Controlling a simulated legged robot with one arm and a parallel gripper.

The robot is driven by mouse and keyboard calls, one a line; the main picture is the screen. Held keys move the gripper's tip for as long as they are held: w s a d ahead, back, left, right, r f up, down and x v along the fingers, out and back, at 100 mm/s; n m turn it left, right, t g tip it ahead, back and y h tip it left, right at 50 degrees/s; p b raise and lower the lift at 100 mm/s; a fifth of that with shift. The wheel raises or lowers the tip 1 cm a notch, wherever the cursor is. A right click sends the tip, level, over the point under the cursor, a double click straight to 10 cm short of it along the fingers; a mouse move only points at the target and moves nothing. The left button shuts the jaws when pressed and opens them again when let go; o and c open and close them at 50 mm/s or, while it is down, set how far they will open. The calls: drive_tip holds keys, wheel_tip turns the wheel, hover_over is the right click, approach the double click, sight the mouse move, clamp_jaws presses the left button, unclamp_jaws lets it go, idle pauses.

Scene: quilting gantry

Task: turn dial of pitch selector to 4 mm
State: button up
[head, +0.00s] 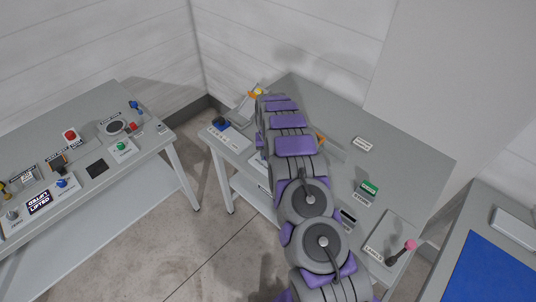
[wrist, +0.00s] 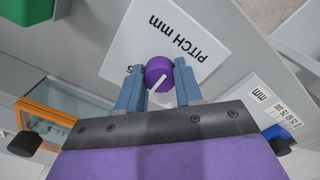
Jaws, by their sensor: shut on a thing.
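The pitch selector is a white plate (wrist: 185,30) lettered "PITCH mm" in the wrist view, with the lettering turned in the picture. Its dial (wrist: 158,72) is a round purple knob with a white pointer line running from lower left to upper right. My gripper (wrist: 157,84) has its blue fingers on either side of the knob and is shut on it. A digit that looks like a 5 shows just by the left finger. The other scale marks are hidden by the knob and fingers. In the head view my purple and grey arm covers the dial and gripper.
In the wrist view an orange-framed glass box (wrist: 65,97) is left, a green block (wrist: 28,10) top left, and a "mm" scale plate (wrist: 262,97) right. In the head view a panel with a pink-knobbed lever (head: 409,245) is lower right; another control table (head: 75,215) is left.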

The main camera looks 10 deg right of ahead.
drive_tip(key=shift+w+r, duration=0.2)
drive_tip(key=o, duration=0.9)
drive_tip(key=shift+f, duration=0.15)
drive_tip(key=shift+o, duration=0.7)
drive_tip(key=shift+s, duration=0.1)
wheel_tip(320, 180, up, 17)
drive_tip(key=p, duration=0.1)
drive_tip(key=shift+r, duration=0.2)
drive_tip(key=shift+a, duration=0.1)
